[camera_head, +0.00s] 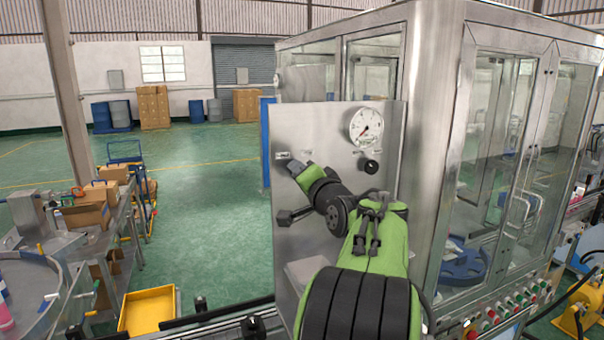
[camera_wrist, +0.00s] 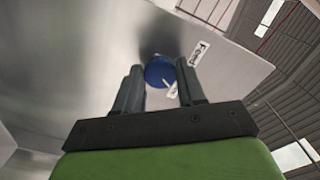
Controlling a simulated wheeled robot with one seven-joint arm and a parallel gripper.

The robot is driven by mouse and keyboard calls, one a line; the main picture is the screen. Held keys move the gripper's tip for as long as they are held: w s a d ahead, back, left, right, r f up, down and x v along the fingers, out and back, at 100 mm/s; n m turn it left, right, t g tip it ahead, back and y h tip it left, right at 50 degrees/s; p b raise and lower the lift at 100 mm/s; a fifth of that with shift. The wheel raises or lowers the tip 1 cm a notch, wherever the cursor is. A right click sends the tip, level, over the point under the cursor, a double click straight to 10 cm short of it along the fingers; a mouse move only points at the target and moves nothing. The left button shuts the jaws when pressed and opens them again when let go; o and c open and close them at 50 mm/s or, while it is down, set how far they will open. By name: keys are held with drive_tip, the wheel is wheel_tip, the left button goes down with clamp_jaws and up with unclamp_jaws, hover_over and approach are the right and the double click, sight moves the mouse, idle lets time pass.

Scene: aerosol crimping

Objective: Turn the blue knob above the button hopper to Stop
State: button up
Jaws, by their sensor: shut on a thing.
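The blue knob (camera_wrist: 160,72) shows in the wrist view on a steel panel (camera_wrist: 95,55), with a white pointer mark toward its lower edge. My gripper (camera_wrist: 161,80) has one dark finger on each side of the knob and is shut on it. A white label (camera_wrist: 199,53) is right of the knob, and another (camera_wrist: 174,91) is partly hidden by the right finger. In the head view my gripper (camera_head: 296,168) is at the panel's upper left, and the knob is hidden there.
A round gauge (camera_head: 366,127) and a black knob (camera_head: 371,167) are on the panel right of my gripper. A glass-doored steel cabinet (camera_head: 440,150) stands to the right.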

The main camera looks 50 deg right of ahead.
drive_tip(key=shift+r+m+p, duration=0.1)
drive_tip(key=shift+m+p, duration=0.25)
drive_tip(key=shift+m, duration=0.95)
drive_tip(key=o, duration=1.1)
drive_tip(key=shift+c, duration=0.2)
drive_tip(key=b+v, duration=0.4)
drive_tip(key=v, duration=1.1)
drive_tip(key=shift+s+a, duration=0.2)
drive_tip(key=shift+s, duration=0.15)
